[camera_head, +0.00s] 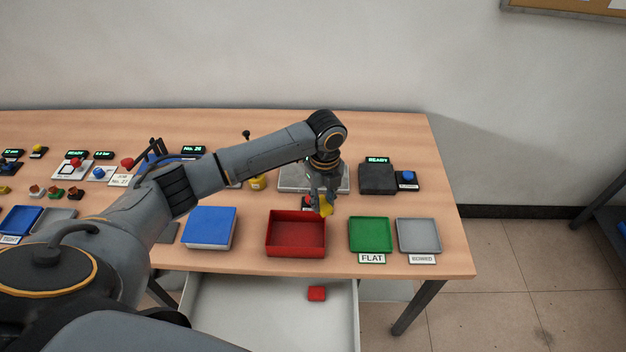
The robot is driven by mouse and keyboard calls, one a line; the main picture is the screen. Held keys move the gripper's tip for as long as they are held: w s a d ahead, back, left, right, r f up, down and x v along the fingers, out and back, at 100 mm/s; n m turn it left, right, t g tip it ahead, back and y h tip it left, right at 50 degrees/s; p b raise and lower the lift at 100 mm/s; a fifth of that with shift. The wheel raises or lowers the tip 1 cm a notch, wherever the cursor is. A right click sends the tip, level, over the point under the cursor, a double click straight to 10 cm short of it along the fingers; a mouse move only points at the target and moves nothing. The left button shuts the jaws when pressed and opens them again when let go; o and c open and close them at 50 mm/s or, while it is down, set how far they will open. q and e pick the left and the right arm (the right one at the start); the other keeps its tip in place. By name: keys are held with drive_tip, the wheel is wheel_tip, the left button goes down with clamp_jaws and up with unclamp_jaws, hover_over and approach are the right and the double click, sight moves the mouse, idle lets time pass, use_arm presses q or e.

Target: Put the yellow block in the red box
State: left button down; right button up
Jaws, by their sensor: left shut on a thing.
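The red box (296,250) is an open tray near the front edge of the table, right of the blue box. My left gripper (325,205) points down above the back right corner of the red box. It is shut on the yellow block (326,207), which shows between and below its fingers. Whether the block is over the box opening or just beyond its rim is hard to tell. My right gripper is not in view.
A blue box (209,228) stands left of the red box. A green tray (370,235) and a grey tray (419,236) stand to its right. A dark device (377,179) sits behind them. An open drawer (270,310) below holds a red block (316,293).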

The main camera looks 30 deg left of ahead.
sight(313, 232)
use_arm(q)
drive_tip(key=a+m+p, duration=0.1)
drive_tip(key=m, duration=0.1)
drive_tip(key=a+m+p, duration=0.1)
drive_tip(key=m+p, duration=0.1)
drive_tip(key=m, duration=0.1)
drive_tip(key=shift+a, duration=0.1)
drive_tip(key=shift+a+f+m+p, duration=0.25)
drive_tip(key=shift+f+m+p, duration=0.1)
drive_tip(key=shift+m, duration=0.25)
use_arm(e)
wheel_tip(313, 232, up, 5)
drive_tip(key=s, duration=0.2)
use_arm(q)
drive_tip(key=shift+f, duration=0.1)
wheel_tip(313, 232, down, 4)
drive_tip(key=b, duration=0.3)
drive_tip(key=shift+b, duration=0.4)
wheel_tip(313, 232, down, 2)
drive_tip(key=shift+f+b, duration=0.2)
drive_tip(key=shift+b, duration=0.95)
drive_tip(key=shift+f+b, duration=0.75)
drive_tip(key=shift+f, duration=0.9)
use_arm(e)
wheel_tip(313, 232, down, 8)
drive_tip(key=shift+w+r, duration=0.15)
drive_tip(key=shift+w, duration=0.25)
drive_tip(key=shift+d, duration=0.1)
